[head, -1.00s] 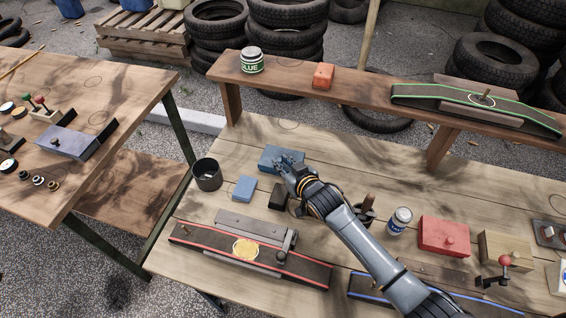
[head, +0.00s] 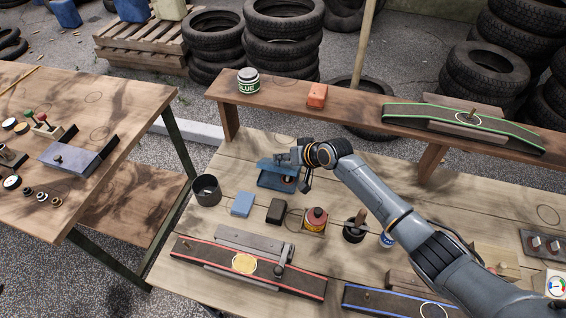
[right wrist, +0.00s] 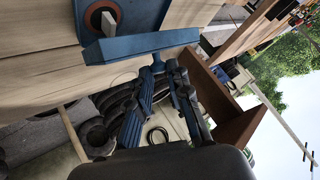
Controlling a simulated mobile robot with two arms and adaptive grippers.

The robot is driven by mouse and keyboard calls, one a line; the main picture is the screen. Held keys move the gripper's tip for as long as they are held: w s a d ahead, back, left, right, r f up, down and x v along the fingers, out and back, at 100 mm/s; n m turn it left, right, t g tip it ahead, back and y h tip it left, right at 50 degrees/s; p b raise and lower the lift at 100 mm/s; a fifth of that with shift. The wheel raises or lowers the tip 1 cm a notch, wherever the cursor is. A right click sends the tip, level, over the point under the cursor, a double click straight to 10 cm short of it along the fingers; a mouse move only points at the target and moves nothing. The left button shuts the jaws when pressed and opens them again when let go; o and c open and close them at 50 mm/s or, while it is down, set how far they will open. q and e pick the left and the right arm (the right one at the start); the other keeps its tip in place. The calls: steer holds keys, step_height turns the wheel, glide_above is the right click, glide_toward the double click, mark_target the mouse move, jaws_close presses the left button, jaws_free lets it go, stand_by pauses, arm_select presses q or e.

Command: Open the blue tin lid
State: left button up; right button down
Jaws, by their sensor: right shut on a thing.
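The blue tin (head: 272,183) stands on the workbench below the raised shelf. Its lid (head: 277,163) is lifted and tilted, and the tin's inside shows with a small round thing in it. My right gripper (head: 293,160) is at the lid and shut on it. In the right wrist view the lid (right wrist: 140,46) shows nearly edge-on beyond the tips of my right gripper (right wrist: 165,72). The tin (right wrist: 120,14) lies behind it, with an orange-red ring (right wrist: 100,17) with a dark centre inside. The exact grip point on the lid is partly hidden. My left gripper is not in view.
The shelf (head: 350,108) runs behind, bearing a labelled jar (head: 249,82) and an orange block (head: 317,95).

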mark_target(287, 163)
steer(key=w, duration=0.1)
steer(key=w+b, duration=0.1)
steer(key=w+d, duration=0.1)
steer(key=shift+r+b, duration=0.3)
steer(key=shift+b, duration=0.1)
steer(key=shift+w+d+b, duration=0.25)
steer(key=shift+w+b, duration=0.35)
steer(key=shift+w, duration=0.1)
steer(key=shift+w+d+b, duration=0.25)
steer(key=shift+w+b, duration=0.35)
steer(key=shift+w, duration=0.1)
steer(key=c, duration=1.3)
jaws_free()
steer(key=shift+d+f, duration=0.1)
steer(key=shift+d, duration=0.05)
